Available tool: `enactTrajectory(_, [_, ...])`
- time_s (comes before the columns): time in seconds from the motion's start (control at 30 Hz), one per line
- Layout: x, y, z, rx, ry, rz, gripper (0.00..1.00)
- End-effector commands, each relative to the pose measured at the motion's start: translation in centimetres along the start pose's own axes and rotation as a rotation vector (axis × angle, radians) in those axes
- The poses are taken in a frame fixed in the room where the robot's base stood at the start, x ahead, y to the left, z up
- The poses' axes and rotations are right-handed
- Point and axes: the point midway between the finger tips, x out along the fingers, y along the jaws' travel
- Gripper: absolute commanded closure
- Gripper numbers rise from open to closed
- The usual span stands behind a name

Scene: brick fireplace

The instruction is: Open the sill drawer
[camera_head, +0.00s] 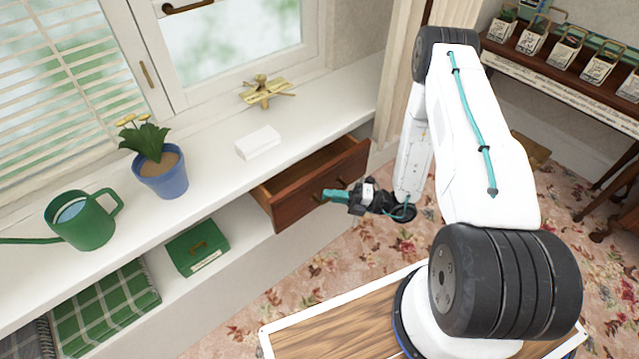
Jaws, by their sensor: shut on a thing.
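The sill drawer (290,209) is a brown wooden drawer under the white window sill. It stands partly pulled out, and a strip of its inside shows behind the front panel. My gripper (330,195) is at the drawer's front, shut on the drawer handle (318,197). The teal fingertips hide most of the handle. My white arm reaches in from the right.
On the white sill (215,200) stand a green watering can (88,222), a blue flower pot (163,180), a white block (258,142) and a brass object (266,92). A green box (198,247) sits on the shelf below, left of the drawer. Floral carpet (330,262) lies in front.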

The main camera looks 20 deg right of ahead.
Motion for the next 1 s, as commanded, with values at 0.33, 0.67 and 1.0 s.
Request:
enactTrajectory(0.33, [-4.6,1.2,-4.4,-0.002,-0.005,-0.004,1.00])
enactTrajectory(0.67, [-4.6,1.2,-4.5,-0.003,-0.004,-0.003,0.86])
enactTrajectory(1.0, [-4.5,1.3,-4.6,-0.002,-0.001,-0.001,0.68])
